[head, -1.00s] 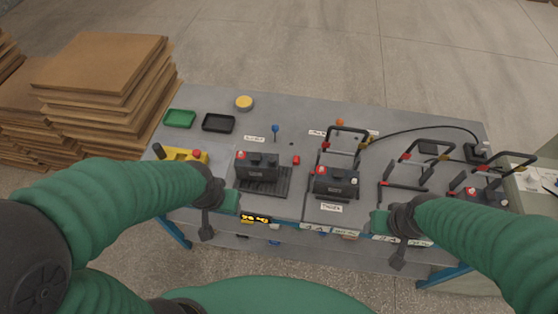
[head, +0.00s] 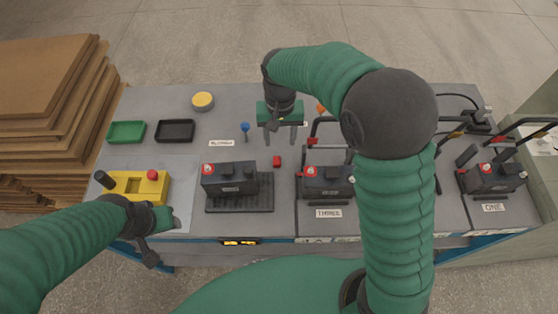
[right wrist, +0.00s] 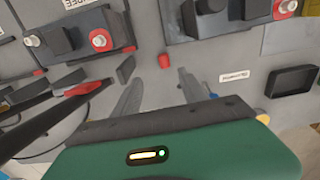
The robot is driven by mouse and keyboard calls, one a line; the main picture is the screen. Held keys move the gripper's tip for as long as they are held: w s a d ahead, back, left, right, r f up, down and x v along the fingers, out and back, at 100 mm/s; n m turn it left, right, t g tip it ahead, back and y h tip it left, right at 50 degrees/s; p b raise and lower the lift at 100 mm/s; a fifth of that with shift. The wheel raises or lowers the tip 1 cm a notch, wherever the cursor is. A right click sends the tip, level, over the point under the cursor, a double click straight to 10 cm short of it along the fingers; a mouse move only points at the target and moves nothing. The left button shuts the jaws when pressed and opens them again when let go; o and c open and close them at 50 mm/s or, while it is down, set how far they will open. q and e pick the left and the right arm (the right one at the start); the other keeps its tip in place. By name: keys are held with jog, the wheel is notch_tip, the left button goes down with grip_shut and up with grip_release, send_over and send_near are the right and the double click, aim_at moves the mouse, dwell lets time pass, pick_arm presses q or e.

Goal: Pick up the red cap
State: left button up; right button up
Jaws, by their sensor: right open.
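The red cap (head: 277,161) is a small red piece standing on the grey table, between the battery on the black ribbed mat and the battery labelled THREE. My right gripper (head: 283,136) is open and empty above the table, just behind the cap in the head view, and apart from it. In the right wrist view the cap (right wrist: 164,61) shows beyond the two spread fingers, roughly between them. My left gripper (head: 166,220) is low at the table's front left, far from the cap; its fingers are not clear.
A battery (head: 230,178) stands left of the cap and another battery (head: 327,181) stands right, with black-handled frames around it. A blue-topped pin (head: 244,128), black tray (head: 175,131) and green tray (head: 127,132) lie farther left. Bare table surrounds the cap closely.

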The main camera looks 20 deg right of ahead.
send_over(277, 161)
jog(key=f, duration=0.5)
jog(key=a+f, duration=0.1)
jog(key=f, duration=0.1)
jog(key=shift+w+f, duration=0.2)
jog(key=shift+w, duration=0.2)
jog(key=f, duration=0.1)
jog(key=d+f, duration=0.1)
jog(key=f, duration=0.1)
jog(key=s+f, duration=0.1)
jog(key=shift+d+f, duration=0.25)
jog(key=shift+f, duration=0.1)
jog(key=shift+w+f, duration=0.15)
jog(key=shift+a, duration=0.25)
jog(key=shift+c, duration=0.4)
jog(key=shift+a, duration=0.2)
jog(key=c, duration=0.5)
jog(key=shift+d, duration=0.1)
jog(key=c, duration=0.5)
pick_arm(q)
jog(key=shift+w+a+f, duration=0.3)
jog(key=shift+a+f, duration=0.2)
jog(key=shift+f, duration=0.1)
pick_arm(e)
jog(key=shift+d, duration=0.15)
grip_shut()
